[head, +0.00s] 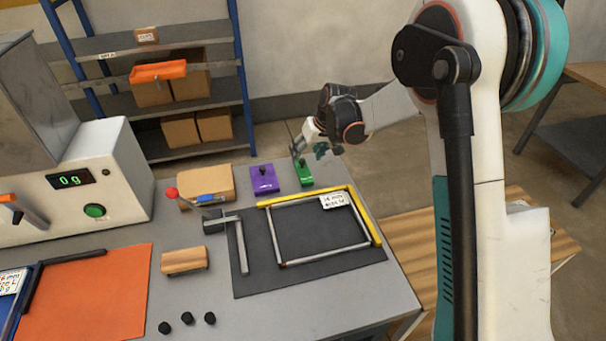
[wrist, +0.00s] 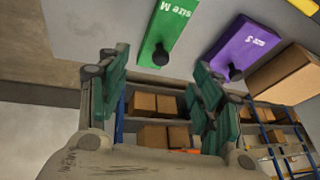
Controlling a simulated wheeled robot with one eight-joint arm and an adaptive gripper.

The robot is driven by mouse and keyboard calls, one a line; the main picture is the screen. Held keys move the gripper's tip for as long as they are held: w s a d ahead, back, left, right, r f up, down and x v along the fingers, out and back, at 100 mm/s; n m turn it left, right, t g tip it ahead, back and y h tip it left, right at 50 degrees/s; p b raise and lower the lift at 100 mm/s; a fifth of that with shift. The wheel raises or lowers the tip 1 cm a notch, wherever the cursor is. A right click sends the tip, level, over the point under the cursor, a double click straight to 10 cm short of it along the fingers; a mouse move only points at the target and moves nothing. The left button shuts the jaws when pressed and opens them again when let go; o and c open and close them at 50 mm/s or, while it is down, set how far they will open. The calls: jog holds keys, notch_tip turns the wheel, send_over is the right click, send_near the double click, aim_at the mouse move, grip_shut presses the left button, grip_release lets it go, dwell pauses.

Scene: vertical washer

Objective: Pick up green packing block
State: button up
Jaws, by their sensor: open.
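The green packing block (head: 304,174) lies on the grey table near its back edge, with a dark knob on it. In the wrist view the green block (wrist: 172,22) is marked "size M" and its black knob (wrist: 160,56) points toward my gripper. My gripper (head: 308,146) is open just above and behind the block in the head view. In the wrist view its two green-padded fingers (wrist: 158,88) are spread apart, with nothing between them. The block's knob shows beyond and above the gap. I cannot tell whether any finger touches it.
A purple block (head: 264,180) marked "size S" stands just left of the green one. A cardboard box (head: 207,186) and a red-knobbed lever (head: 171,192) are further left. A yellow-edged frame (head: 321,195) lies on a dark mat (head: 245,283) in front. Shelves (head: 155,95) stand behind.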

aim_at(304, 160)
jog(key=shift+d+b+x, duration=0.1)
jog(key=shift+b+x, duration=0.55)
jog(key=shift+x, duration=0.7)
jog(key=shift+d+b+x, duration=0.15)
jog(key=shift+b+x, duration=0.45)
jog(key=shift+x, duration=0.8)
jog(key=shift+s, duration=0.15)
jog(key=shift+c, duration=0.4)
jog(key=c, duration=1.2)
